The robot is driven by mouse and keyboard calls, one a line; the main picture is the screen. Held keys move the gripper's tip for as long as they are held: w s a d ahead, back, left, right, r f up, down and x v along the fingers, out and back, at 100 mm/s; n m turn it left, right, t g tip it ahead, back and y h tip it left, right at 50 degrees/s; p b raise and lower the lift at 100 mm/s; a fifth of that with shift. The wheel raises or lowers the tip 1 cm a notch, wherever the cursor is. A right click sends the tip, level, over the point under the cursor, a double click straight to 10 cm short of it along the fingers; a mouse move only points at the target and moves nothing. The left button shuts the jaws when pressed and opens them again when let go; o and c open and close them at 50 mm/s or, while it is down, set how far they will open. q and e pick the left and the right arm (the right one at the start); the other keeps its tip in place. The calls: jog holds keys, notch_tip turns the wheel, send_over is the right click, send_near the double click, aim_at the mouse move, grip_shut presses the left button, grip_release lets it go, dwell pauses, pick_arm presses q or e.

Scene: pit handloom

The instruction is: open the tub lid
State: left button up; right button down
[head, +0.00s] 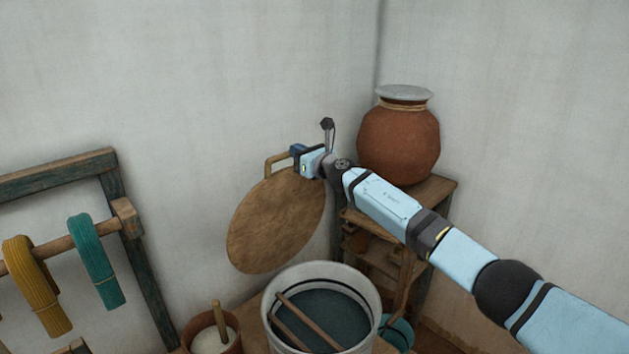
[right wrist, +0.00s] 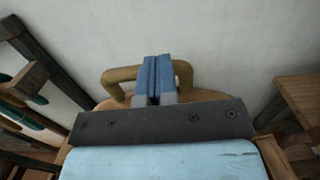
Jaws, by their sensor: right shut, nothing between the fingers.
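The round wooden lid (head: 275,225) stands steeply tilted up behind the tub, near the wall, apart from the tub's mouth as far as I can tell. Its bar handle (head: 279,160) is at the top edge and also shows in the right wrist view (right wrist: 117,78). The grey tub (head: 374,305) is uncovered, with dark liquid and two sticks showing inside. My right gripper (head: 297,152) is shut and empty, its blue fingertips (right wrist: 157,75) close to the handle; I cannot tell whether they touch it. My left gripper is not in view.
A clay jar (head: 398,140) stands on a wooden shelf unit (head: 437,193) behind my right arm. A rack (head: 125,218) with yellow and teal yarn is at the left. A small pot (head: 234,338) with a stick stands beside the tub.

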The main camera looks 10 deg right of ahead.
pick_arm(q)
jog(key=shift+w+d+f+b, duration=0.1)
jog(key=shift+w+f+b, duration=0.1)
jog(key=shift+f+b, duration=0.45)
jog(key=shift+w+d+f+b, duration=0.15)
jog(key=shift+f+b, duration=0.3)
jog(key=shift+b, duration=0.4)
pick_arm(e)
jog(key=shift+r+x, duration=0.2)
jog(key=shift+x, duration=1.95)
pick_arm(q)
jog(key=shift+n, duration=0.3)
pick_arm(e)
jog(key=shift+d, duration=0.1)
